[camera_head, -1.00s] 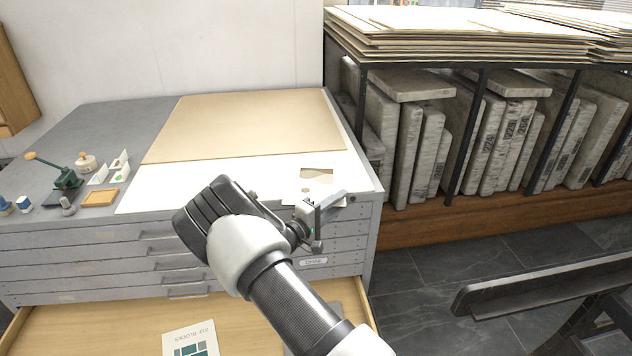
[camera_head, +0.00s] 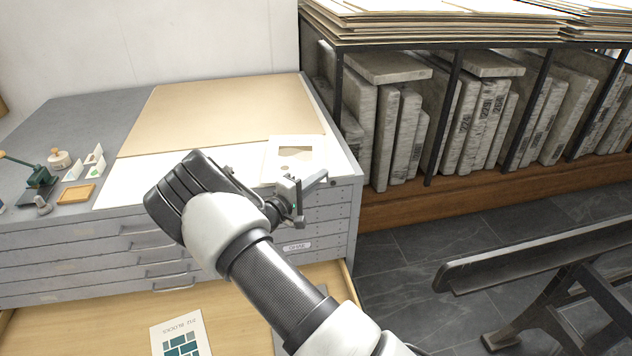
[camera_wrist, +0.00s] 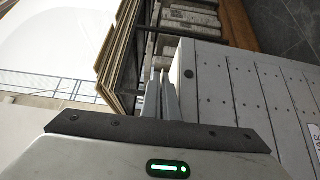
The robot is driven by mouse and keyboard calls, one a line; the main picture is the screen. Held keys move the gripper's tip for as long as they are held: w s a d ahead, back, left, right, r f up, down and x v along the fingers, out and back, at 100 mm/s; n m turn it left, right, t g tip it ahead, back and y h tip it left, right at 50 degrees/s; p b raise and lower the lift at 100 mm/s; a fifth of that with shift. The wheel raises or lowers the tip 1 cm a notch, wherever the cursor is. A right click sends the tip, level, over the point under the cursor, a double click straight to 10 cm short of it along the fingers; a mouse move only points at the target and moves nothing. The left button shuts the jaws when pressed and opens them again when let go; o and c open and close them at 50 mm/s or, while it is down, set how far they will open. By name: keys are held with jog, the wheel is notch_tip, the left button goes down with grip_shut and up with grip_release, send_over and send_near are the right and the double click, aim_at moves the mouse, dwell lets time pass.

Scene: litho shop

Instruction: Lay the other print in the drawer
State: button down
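The print (camera_head: 278,166), a pale sheet with a tan rectangle, is at the front right of the cabinet top. My gripper (camera_head: 312,184) is at its near edge, beside the cabinet's front edge, and appears shut on it. The print looks slightly raised, its far edge overlapping the tan board behind. In the wrist view my fingers (camera_wrist: 160,95) are close together near the cabinet corner; the sheet is hard to make out there. The open wooden drawer (camera_head: 235,300) is below; a print with teal blocks (camera_head: 180,338) lies in it. My arm hides part of the drawer.
The grey cabinet (camera_head: 85,235) has shut drawers above the open one. A tan board (camera_head: 220,115) and white sheet (camera_head: 130,182) cover its top. Small tools stand at left. A rack of stones (camera_head: 385,130) is at right, and a dark bench (camera_head: 540,245) stands nearer.

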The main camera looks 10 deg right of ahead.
jog(key=r, duration=0.3)
jog(key=r+p, duration=0.1)
jog(key=r, duration=0.2)
jog(key=shift+s+a+r, duration=0.1)
jog(key=shift+s+r, duration=0.05)
jog(key=shift+s, duration=0.05)
jog(key=s+a+r, duration=0.2)
jog(key=s, duration=0.7)
jog(key=s+a+r, duration=0.2)
jog(key=s, duration=0.7)
notch_tip(320, 180, up, 13)
jog(key=n+t+y+p, duration=0.4)
jog(key=y+p, duration=0.1)
jog(key=p, duration=1.4)
jog(key=shift+w+d+n+t+p, duration=0.15)
jog(key=shift+n+t+p, duration=0.15)
jog(key=shift+t+p, duration=0.1)
jog(key=shift+y, duration=0.4)
jog(key=shift+f, duration=0.1)
